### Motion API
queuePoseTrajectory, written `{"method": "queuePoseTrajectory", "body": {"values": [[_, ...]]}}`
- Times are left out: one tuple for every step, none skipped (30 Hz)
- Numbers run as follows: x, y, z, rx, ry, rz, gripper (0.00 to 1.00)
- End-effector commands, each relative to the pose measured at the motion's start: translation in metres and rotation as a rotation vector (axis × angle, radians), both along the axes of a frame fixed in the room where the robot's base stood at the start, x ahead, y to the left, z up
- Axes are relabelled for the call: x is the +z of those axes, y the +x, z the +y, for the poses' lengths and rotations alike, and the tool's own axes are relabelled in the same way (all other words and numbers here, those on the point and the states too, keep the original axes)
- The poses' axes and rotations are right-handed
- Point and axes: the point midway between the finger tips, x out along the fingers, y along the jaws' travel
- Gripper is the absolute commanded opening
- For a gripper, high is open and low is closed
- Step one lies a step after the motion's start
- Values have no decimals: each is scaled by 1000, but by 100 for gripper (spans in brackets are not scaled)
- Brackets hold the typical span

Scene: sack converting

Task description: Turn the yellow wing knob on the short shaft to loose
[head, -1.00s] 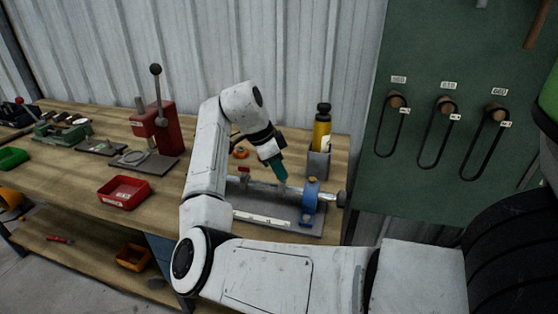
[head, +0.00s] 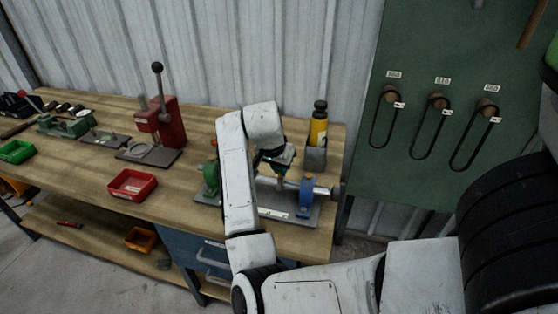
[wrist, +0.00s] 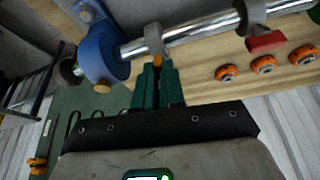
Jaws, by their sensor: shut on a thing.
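The short shaft (wrist: 200,29) is a shiny bar held in a blue bracket (wrist: 101,50) at one end. A grey collar (wrist: 154,38) sits around it. The small yellow knob (wrist: 157,61) is under the collar in the wrist view, between my fingertips, mostly hidden by them. My gripper (wrist: 158,68), with green fingers, is shut on this knob. In the head view my gripper (head: 281,174) points down at the shaft (head: 324,191), just left of the blue bracket (head: 306,199). The knob cannot be made out there.
A red knob (wrist: 266,42) sits by the shaft, with several orange wheels (wrist: 263,64) on the bench. A yellow bottle (head: 319,128) stands behind in a grey holder. A green bracket (head: 211,173) is left of my arm. A red bin (head: 132,185) stands further left.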

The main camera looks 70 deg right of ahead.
Motion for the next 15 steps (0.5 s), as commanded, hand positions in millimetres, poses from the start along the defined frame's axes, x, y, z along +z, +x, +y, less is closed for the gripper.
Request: {"method": "queuePoseTrajectory", "body": {"values": [[4, -1, 0, 29, -2, 1, 0], [3, -1, 0, 46, -2, 1, 0], [3, -1, 0, 69, -2, 1, 0], [3, -1, 0, 83, -2, 0, 0], [3, -1, 0, 97, -1, 0, 0], [3, -2, 0, 114, -2, 0, 0], [3, -2, 0, 124, -2, 0, 0], [2, -2, 0, 135, -1, -1, 0], [2, -2, 0, 148, -1, -1, 0], [2, -2, 0, 156, -1, 0, 0], [2, -2, 0, 162, -1, -1, 0], [2, -2, 0, 169, -1, -1, 0], [2, -2, 0, 174, -1, -1, 0], [1, -1, 0, 179, -1, -2, 0], [1, -1, 0, 183, 0, -2, 0]]}}
